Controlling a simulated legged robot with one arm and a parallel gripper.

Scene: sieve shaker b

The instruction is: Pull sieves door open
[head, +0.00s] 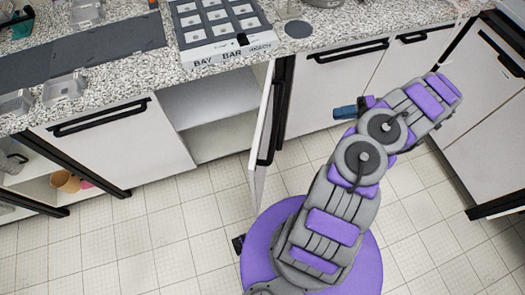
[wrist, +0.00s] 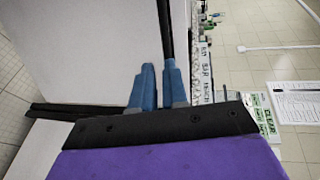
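A white cabinet door (head: 262,140) under the counter stands swung open, seen nearly edge-on in the head view, with a dark handle on its right face. Left of it, the open cabinet (head: 212,105) shows an empty shelf. I cannot read any label that marks the sieves door. My gripper (head: 346,112) is to the right of the open door, apart from it, in front of the closed fronts. In the wrist view its blue fingers (wrist: 160,88) are close together with a narrow gap and nothing seen between them. A white panel fills the left of that view.
A tray with a lettered front (head: 225,52) stands on the speckled counter above. Closed fronts with black handles (head: 350,51) are on the right and left (head: 115,145). Open shelves with small pots (head: 66,181) are at far left. The tiled floor (head: 140,240) is clear in front.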

